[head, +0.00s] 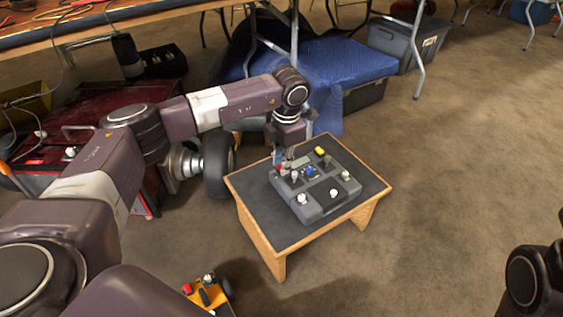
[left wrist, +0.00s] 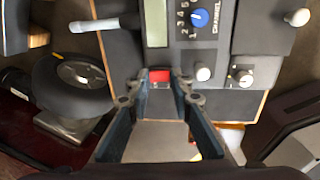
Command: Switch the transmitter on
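The transmitter (head: 335,193) is a dark grey box with knobs and sticks, lying on a small wooden table with a dark top (head: 258,208). In the left wrist view it shows a display (left wrist: 155,22), a blue dial (left wrist: 199,18) and a red switch (left wrist: 160,76) at its edge. My left gripper (head: 286,158) points down at the transmitter's far left corner. In the left wrist view its fingertips (left wrist: 160,84) are apart, with the red switch seen between them. I cannot tell whether they touch it. My right gripper is out of view.
A large wheel (head: 218,165) and a dark red case (head: 85,115) stand left of the table. A blue cloth (head: 345,62) covers something behind it. A yellow-orange toy vehicle (head: 210,295) is on the floor in front. The carpet right of the table is clear.

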